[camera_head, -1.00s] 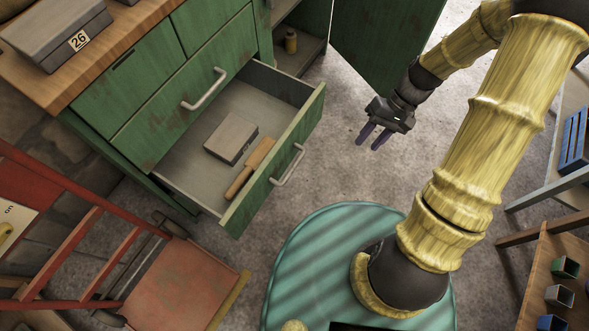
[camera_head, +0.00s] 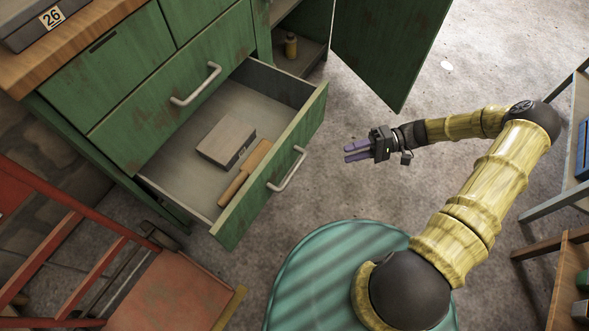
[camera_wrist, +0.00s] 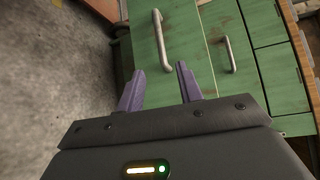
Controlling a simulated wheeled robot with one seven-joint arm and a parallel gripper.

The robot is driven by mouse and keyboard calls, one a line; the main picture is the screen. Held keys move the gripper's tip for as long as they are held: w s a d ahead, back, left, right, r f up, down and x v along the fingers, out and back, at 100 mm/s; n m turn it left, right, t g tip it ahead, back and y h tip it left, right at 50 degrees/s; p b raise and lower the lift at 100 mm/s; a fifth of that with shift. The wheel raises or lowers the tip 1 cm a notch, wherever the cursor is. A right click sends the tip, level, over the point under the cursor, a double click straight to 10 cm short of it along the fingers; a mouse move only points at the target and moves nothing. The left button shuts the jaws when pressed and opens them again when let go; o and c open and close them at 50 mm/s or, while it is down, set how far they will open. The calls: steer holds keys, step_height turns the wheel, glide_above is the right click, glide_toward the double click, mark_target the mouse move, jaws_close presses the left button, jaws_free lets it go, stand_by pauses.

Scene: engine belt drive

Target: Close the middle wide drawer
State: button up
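The middle wide drawer (camera_head: 275,165) of the green cabinet stands pulled out, its green front and metal bar handle (camera_head: 287,169) facing my side. In it lie a grey box (camera_head: 226,141) and a wooden-handled tool (camera_head: 243,173). My gripper (camera_head: 346,153) is to the right of the drawer front, apart from it, with its purple fingers pointing at it. The fingers are spread with nothing between them. In the wrist view the fingertips (camera_wrist: 158,84) point toward the drawer handle (camera_wrist: 161,41), which they do not touch.
Another wide drawer (camera_head: 180,85) above is shut. An open green cabinet door (camera_head: 390,45) stands behind my gripper. Shelving (camera_head: 555,195) stands at the right. Bare floor lies between drawer and shelving.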

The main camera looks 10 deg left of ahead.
mark_target(294, 168)
steer(key=b+x, duration=0.5)
steer(key=x, duration=1.2)
steer(key=shift+s+a, duration=0.1)
steer(key=shift+a, duration=0.1)
jaws_close()
